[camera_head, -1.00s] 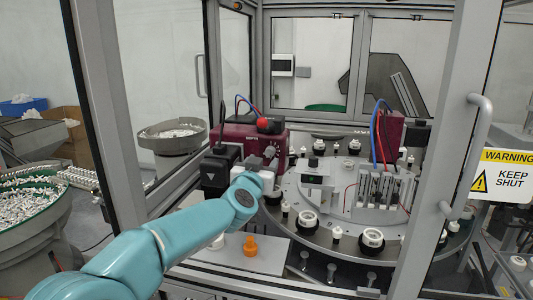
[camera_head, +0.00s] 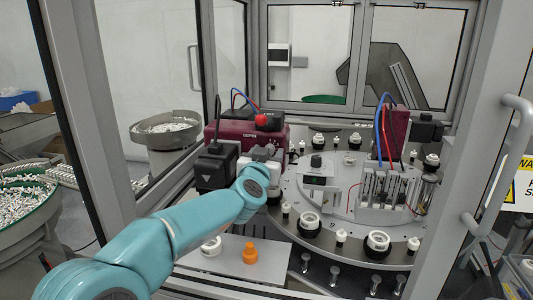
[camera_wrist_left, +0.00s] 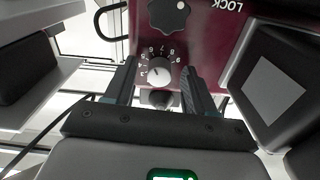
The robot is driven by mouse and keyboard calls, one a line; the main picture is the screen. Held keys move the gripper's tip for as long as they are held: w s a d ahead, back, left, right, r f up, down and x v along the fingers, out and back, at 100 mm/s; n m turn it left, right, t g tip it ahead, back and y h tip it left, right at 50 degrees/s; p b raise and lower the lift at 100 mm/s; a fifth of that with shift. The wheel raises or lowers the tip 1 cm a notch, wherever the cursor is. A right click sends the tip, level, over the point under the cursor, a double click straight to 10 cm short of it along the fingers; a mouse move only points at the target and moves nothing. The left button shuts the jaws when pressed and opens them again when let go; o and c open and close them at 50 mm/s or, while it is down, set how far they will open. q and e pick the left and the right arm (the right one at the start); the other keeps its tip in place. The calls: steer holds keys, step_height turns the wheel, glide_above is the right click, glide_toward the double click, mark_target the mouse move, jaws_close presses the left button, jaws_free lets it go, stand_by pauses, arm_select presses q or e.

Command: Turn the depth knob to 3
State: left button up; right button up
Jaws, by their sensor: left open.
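The numerals are small and turned in this view, and I cannot tell which setting the knob stands at. My left gripper (camera_wrist_left: 158,80) is open, with one finger on each side of the knob; I cannot tell whether they touch it. In the head view, my left gripper (camera_head: 262,158) is at the front of the dark red box (camera_head: 232,134), and the arm hides the knob. My right gripper is not in view.
A dark lobed lock knob (camera_wrist_left: 168,14) sits above the dial. A black block (camera_head: 215,168) stands left of my gripper. A round turntable (camera_head: 330,205) with several fixtures lies to the right. An orange part (camera_head: 250,253) stands on a pale plate in front.

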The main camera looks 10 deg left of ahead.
arm_select(q)
steer(key=shift+s+r, duration=0.1)
steer(key=shift+s, duration=0.15)
steer(key=shift+c, duration=1)
jaws_close()
steer(key=shift+n, duration=0.4)
steer(key=shift+d+n+b, duration=0.1)
steer(key=shift+n+b, duration=1.6)
steer(key=shift+n, duration=6.6)
